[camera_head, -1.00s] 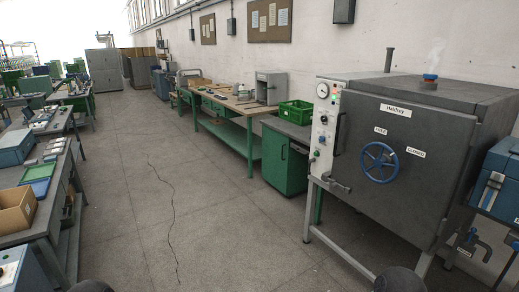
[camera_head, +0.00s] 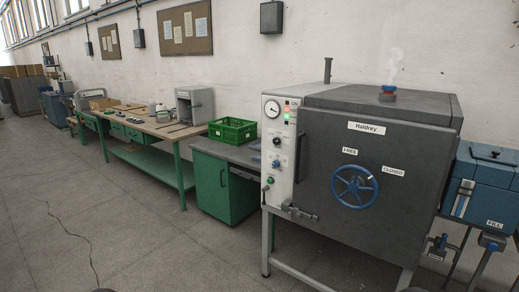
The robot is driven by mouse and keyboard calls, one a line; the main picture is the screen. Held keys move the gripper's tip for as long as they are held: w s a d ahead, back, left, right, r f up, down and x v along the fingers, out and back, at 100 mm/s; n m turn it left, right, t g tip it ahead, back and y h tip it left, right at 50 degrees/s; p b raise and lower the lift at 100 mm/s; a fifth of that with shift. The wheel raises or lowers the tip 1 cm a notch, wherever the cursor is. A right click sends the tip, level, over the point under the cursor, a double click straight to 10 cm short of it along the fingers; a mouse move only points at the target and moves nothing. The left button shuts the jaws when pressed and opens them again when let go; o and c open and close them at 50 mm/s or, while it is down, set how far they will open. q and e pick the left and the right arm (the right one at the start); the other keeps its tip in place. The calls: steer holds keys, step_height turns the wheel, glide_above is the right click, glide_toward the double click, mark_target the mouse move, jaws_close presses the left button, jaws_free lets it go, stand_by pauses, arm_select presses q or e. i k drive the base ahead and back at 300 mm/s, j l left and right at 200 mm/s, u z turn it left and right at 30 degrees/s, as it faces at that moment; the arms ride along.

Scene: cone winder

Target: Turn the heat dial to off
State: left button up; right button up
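The control panel (camera_head: 278,152) is a narrow pale strip on the left side of the dark grey Haldrey cabinet (camera_head: 335,190). Neither gripper shows.
The cabinet door has a blue handwheel (camera_head: 354,186) and a latch bar (camera_head: 299,213). Steam rises from a red-and-blue valve (camera_head: 388,91) on top. A blue tank (camera_head: 483,182) stands at right, a green cabinet (camera_head: 223,190) at left. The floor (camera_head: 140,245) is open at front left.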

mark_target(277, 141)
steer(key=i+j+z, duration=0.15)
steer(key=i+j, duration=0.2)
steer(key=i+j+z, duration=0.2)
steer(key=j, duration=0.3)
steer(key=i, duration=0.1)
